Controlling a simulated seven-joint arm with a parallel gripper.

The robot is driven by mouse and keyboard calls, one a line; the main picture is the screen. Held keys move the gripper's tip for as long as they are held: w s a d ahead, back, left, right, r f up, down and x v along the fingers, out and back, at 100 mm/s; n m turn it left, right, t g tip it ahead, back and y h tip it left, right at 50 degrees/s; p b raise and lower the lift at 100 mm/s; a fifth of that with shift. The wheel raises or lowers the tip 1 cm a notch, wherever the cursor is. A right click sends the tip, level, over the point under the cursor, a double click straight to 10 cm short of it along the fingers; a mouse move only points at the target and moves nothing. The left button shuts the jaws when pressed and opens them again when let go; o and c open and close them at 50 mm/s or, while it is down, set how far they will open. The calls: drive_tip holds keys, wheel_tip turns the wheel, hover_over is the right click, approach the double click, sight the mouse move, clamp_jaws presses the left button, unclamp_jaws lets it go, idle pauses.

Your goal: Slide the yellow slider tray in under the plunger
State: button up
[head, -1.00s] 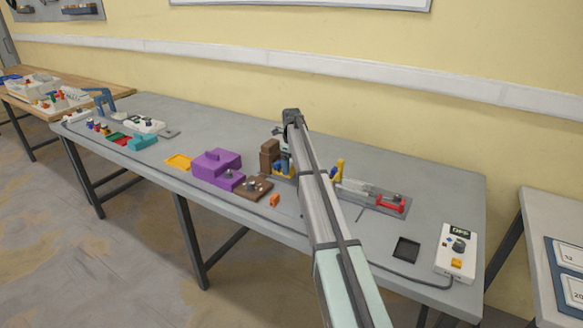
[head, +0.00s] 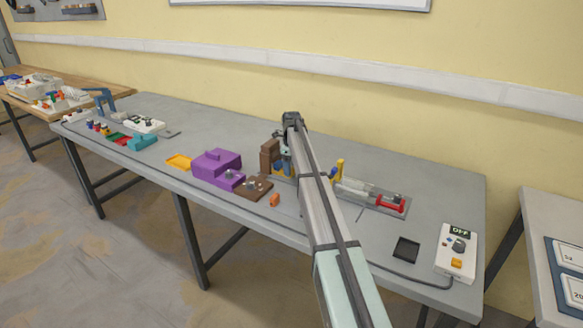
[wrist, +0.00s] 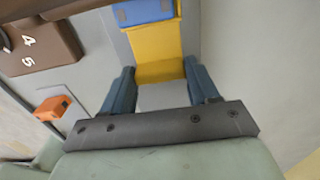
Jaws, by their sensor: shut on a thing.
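The yellow slider tray (wrist: 158,48) shows in the wrist view, with its near end between my gripper's fingertips. My gripper (wrist: 160,85) is shut on the tray's sides. A blue part (wrist: 144,12) lies across the tray's far end at the top of that view. In the head view my gripper is mostly hidden behind my arm. I cannot make out the plunger clearly in either view.
A purple block (head: 215,168) and a brown base with a knob (head: 256,188) stand left of my arm. A small orange block (head: 274,200) lies near the front edge; it also shows in the wrist view (wrist: 53,108). A red-ended fixture (head: 390,204) stands to the right.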

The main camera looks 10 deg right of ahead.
drive_tip(key=c, duration=0.6)
drive_tip(key=shift+w+a, duration=1.4)
drive_tip(key=o, duration=1.5)
drive_tip(key=shift+r, duration=0.1)
wheel_tip(320, 180, up, 14)
drive_tip(key=shift+f, duration=0.15)
drive_tip(key=shift+s, duration=0.1)
